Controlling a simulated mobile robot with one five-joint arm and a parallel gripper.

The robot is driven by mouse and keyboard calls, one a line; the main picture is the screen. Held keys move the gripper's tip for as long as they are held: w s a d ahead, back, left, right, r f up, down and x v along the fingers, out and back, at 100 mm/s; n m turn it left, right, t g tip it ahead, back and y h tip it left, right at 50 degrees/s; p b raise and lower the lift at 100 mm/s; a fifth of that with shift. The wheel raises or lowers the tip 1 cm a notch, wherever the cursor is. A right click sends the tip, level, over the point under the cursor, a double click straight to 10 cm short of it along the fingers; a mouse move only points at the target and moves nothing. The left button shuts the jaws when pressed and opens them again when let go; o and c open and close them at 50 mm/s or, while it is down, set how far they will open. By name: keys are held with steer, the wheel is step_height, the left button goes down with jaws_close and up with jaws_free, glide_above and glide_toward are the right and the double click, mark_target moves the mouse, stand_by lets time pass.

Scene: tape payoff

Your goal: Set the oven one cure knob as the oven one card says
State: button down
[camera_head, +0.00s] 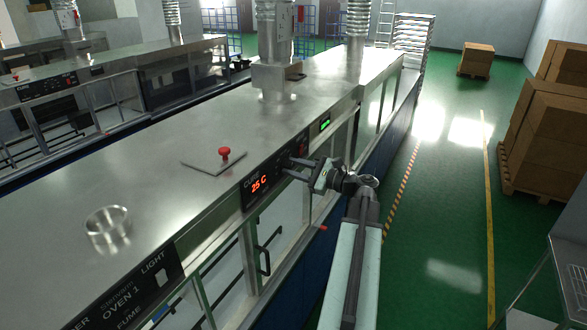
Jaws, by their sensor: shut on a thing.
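Oven one is the long steel unit whose front label (122,288) reads "OVEN 1". Its black cure panel (248,199) carries the word "CURE" and a red display (259,184) that reads 25 C. My gripper (289,168) reaches in from the right and is shut at the right part of this panel, on what appears to be the cure knob. The fingers and the small picture size hide most of the knob, so its pointer and marks cannot be read. I cannot make out an oven one card.
A red button (225,153) stands on a plate on the oven top. A small green display (325,122) is further along the front. Cardboard boxes (541,130) stand on a pallet at the right. The green floor between (445,200) is clear.

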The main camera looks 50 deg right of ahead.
steer(key=c, duration=1.1)
jaws_free()
steer(key=shift+w, duration=0.1)
steer(key=v, duration=0.8)
steer(key=shift+a, duration=0.1)
